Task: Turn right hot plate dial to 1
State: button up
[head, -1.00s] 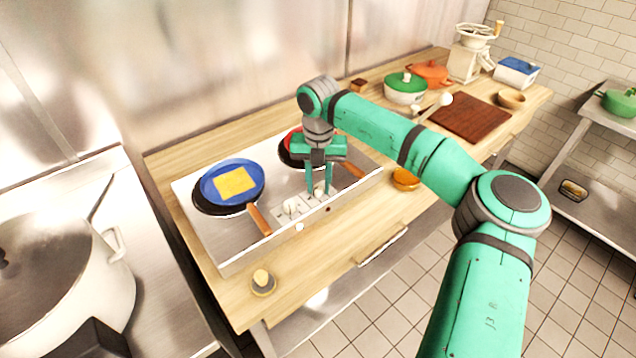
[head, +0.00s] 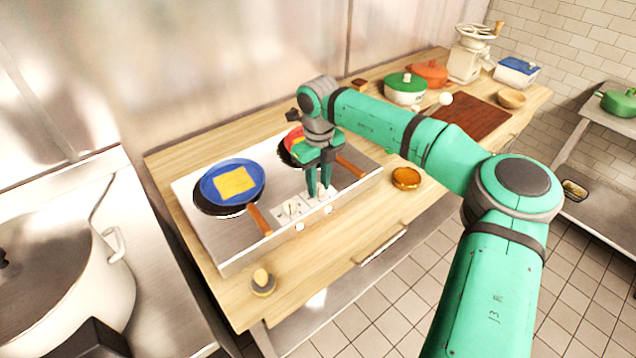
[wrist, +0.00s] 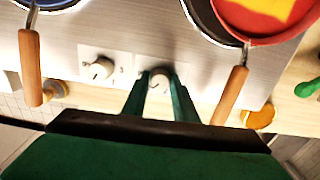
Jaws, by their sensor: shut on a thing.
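The hot plate (head: 232,243) is a steel slab on the wooden counter with two dials on its front part. The right dial (wrist: 160,80) is a pale knob between my fingertips in the wrist view. My gripper (head: 319,194) points down and is shut on this dial; in the wrist view its green fingers (wrist: 160,88) sit on either side of the knob. The fingers partly hide the dial, and its marks are too small to read. The left dial (wrist: 101,69) is free and also shows in the head view (head: 291,208).
A blue plate with a yellow square (head: 233,182) sits in the left pan. A pan with a red item (head: 292,140) is at the right, its wooden handle (wrist: 230,95) close to my fingers. An amber bowl (head: 406,178) stands right of the hot plate.

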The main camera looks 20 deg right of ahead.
aim_at(318, 187)
jog(key=shift+n, duration=1.1)
jog(key=o, duration=1.1)
jog(key=shift+c, duration=0.2)
jog(key=shift+r, duration=0.15)
notch_tip(318, 187, up, 11)
jog(key=shift+f, duration=0.2)
